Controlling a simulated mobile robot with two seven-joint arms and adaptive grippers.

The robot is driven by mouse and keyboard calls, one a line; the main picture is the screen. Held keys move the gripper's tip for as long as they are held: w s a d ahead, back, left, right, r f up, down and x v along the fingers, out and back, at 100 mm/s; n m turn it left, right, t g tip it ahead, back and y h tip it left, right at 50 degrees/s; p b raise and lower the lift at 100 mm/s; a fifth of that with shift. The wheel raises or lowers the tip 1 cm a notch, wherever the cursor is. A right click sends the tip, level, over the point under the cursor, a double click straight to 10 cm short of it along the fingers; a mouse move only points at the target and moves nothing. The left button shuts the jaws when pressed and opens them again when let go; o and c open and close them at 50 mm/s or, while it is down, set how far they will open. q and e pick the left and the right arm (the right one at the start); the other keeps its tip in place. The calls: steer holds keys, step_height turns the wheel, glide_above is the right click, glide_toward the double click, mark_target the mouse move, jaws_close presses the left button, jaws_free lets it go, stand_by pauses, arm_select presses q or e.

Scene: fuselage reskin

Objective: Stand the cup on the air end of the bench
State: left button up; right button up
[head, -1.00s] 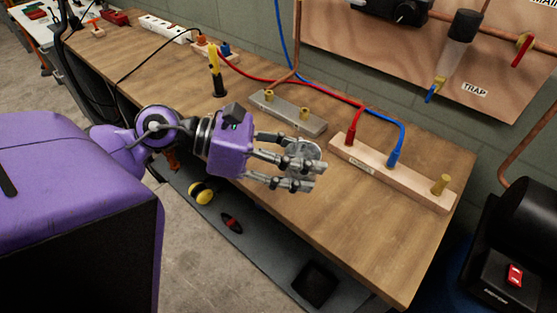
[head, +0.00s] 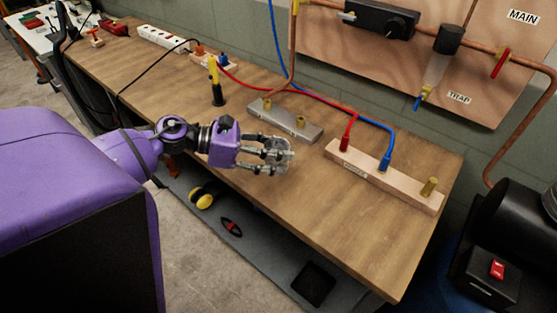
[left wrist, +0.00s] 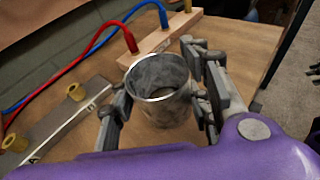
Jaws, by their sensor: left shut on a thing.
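A grey metal cup (left wrist: 158,92) is upright between the fingers of my left gripper (head: 278,156), which is shut on it. The left wrist view shows the cup's open rim, with the gripper's fingers (left wrist: 165,100) on both sides of it. In the head view the cup is mostly hidden by the fingers. The gripper is over the wooden bench (head: 340,220), in front of the grey metal manifold; I cannot tell whether the cup touches the bench top. My right gripper is not in view.
A grey manifold (head: 285,122) and a wooden block (head: 400,185) with red and blue hoses stand along the bench's back. A yellow-black tool (head: 216,85) stands left. Bare bench lies to the right. A black compressor (head: 520,225) is beyond the right end.

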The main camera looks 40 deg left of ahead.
mark_target(278, 162)
arm_select(q)
steer(key=shift+w+a+f, duration=0.25)
steer(key=shift+w+f, duration=0.25)
steer(key=shift+f, duration=0.15)
steer(key=shift+w+a+f, duration=0.2)
steer(key=shift+w+f, duration=0.3)
steer(key=shift+f, duration=0.1)
step_height(278, 162, down, 3)
steer(key=shift+r, duration=0.1)
steer(key=shift+s+f, duration=0.1)
steer(key=shift+f, duration=0.2)
steer(key=o, duration=1.3)
steer(key=shift+r, duration=0.1)
steer(key=shift+c, duration=0.2)
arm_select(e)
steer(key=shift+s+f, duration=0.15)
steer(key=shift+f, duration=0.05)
